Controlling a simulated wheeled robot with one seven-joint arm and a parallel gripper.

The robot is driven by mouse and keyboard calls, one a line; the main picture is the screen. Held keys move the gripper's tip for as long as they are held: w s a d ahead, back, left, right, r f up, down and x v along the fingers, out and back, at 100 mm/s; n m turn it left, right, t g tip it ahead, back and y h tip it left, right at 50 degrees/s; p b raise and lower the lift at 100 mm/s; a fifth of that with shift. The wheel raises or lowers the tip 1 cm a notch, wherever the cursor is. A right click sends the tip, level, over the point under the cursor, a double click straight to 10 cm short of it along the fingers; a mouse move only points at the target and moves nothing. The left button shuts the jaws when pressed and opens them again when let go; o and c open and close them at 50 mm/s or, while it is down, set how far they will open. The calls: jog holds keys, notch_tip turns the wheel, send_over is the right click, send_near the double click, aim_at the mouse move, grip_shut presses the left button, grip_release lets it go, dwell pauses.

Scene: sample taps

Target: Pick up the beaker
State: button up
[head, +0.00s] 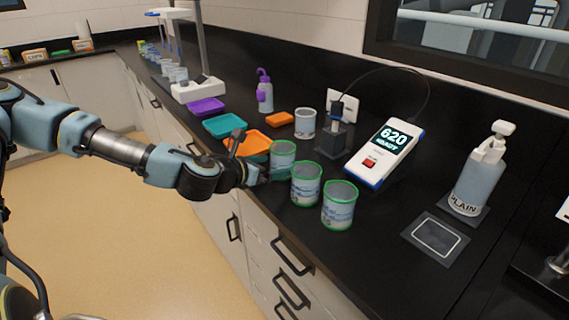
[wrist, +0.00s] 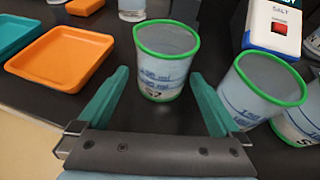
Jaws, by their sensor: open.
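Several green-rimmed beakers stand upright in a row near the front edge of the black counter. In the head view the left one (head: 283,158) is beside my gripper (head: 266,174), with a middle one (head: 306,184) and a right one (head: 339,205) further along. In the wrist view the nearest beaker (wrist: 165,62), with volume marks, stands ahead of and between the teal fingers of my gripper (wrist: 160,98). The fingers are open and not closed on it. A second beaker (wrist: 258,90) stands just right of the right finger, and a third is partly cut off.
An orange tray (wrist: 62,60) lies left of the nearest beaker. Behind the row are a clear beaker (head: 305,124), a probe stand (head: 334,140) and a meter (head: 392,150) reading 620. A pump bottle (head: 478,180) and a square pad (head: 436,238) are at the right.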

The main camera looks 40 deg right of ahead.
aim_at(289, 161)
jog(key=shift+x, duration=0.85)
jog(key=p+x, duration=0.2)
jog(key=x, duration=0.1)
jog(key=p+x, duration=0.1)
jog(key=shift+s+d+r, duration=0.1)
jog(key=shift+d+r, duration=0.05)
jog(key=shift+d, duration=0.35)
jog(key=shift+d+f, duration=0.2)
jog(key=shift+f, duration=0.05)
jog(key=shift+c, duration=0.2)
jog(key=c, duration=1.3)
jog(key=shift+r, duration=0.2)
jog(key=shift+r+b, duration=1.3)
jog(key=shift+r, duration=3.5)
